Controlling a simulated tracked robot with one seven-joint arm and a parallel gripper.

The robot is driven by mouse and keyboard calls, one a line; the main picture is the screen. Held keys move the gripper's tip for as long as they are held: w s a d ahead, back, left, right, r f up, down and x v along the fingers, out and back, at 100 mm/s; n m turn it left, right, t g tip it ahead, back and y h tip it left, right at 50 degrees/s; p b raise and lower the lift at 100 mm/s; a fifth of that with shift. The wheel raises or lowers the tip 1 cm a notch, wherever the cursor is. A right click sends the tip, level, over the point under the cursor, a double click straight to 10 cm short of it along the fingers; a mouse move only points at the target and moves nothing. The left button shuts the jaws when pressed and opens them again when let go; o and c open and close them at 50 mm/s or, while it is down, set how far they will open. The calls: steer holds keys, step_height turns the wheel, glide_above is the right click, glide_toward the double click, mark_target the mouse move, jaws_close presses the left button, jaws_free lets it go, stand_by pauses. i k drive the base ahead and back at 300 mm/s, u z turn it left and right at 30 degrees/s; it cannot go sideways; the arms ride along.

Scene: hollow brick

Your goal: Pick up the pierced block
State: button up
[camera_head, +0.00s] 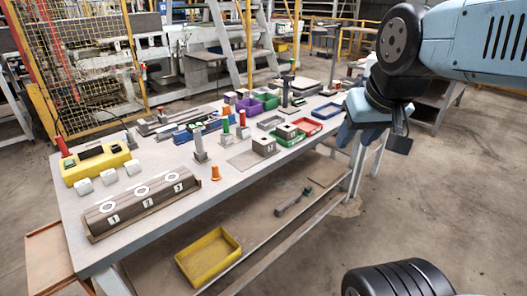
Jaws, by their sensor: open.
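A small pale block with a dark mark on top (264,146) stands on a flat grey plate (243,159) near the table's front edge. A similar block (286,131) sits in a red tray (299,138) just behind and to the right. Either could be the pierced block; the holes are too small to make out for certain. My gripper (354,134) is at the table's right end, above and to the right of both blocks and apart from them. It is open and appears empty; its fingertips are partly hidden by its own body.
The table (222,180) is crowded. A numbered brown holder (143,205) and yellow box (96,164) stand left. An orange cone (216,173), upright posts (200,146), a green tray (288,139) and a blue tray (327,111) surround the blocks. A yellow bin (208,257) lies below.

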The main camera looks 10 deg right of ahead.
mark_target(264, 144)
steer(key=z, duration=0.4)
steer(key=i, duration=1.05)
steer(key=z, duration=0.05)
